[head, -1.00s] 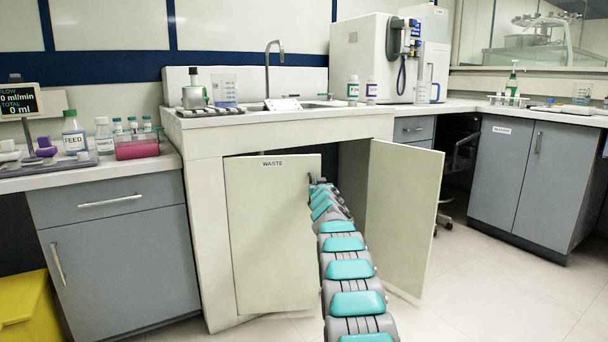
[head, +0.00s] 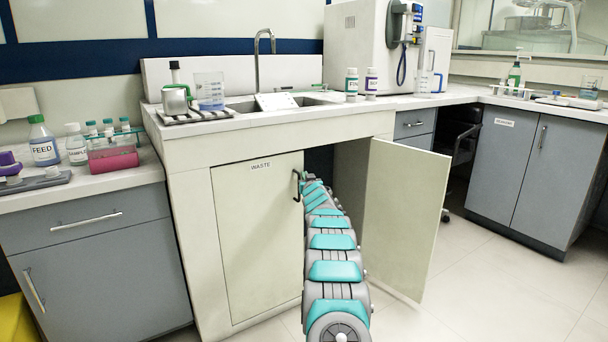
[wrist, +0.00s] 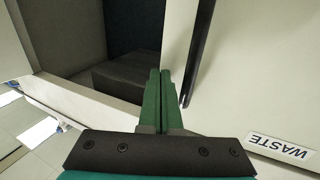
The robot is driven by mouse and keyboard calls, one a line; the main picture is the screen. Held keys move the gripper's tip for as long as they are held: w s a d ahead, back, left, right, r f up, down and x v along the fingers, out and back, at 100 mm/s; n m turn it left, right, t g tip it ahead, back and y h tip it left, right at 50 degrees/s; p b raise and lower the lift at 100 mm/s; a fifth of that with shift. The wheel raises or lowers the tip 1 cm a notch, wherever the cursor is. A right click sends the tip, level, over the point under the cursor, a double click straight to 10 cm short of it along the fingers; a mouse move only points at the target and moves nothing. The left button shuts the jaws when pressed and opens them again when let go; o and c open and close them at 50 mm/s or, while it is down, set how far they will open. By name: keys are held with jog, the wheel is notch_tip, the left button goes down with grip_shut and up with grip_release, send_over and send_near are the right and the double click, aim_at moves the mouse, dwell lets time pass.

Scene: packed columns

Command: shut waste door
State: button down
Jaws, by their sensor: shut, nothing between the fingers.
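The waste door (head: 258,230) is the cream left door under the sink, with a WASTE label and a dark handle (head: 298,186) near its right edge. It looks flush or nearly flush with the cabinet front; a small gap cannot be ruled out. In the wrist view the door (wrist: 255,70) fills the right side, with its label upside down. My gripper (wrist: 160,78) has its green fingers together and empty, just left of the handle by the door's free edge; contact is unclear. In the head view my arm hides the fingers.
The other cream door (head: 405,215) stands wide open to the right of my arm. The dark cabinet inside (wrist: 130,35) shows beside the waste door. Grey cabinets (head: 100,265) stand left; the floor at front right is clear.

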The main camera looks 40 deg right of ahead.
jog(key=shift+w+d+r, duration=0.1)
jog(key=shift+d+r, duration=0.05)
jog(key=shift+r, duration=0.45)
jog(key=shift+w+r, duration=0.1)
jog(key=shift+r, duration=0.2)
jog(key=s+f+b, duration=0.2)
jog(key=s, duration=1.2)
jog(key=shift+s+a, duration=0.25)
jog(key=shift+a, duration=0.2)
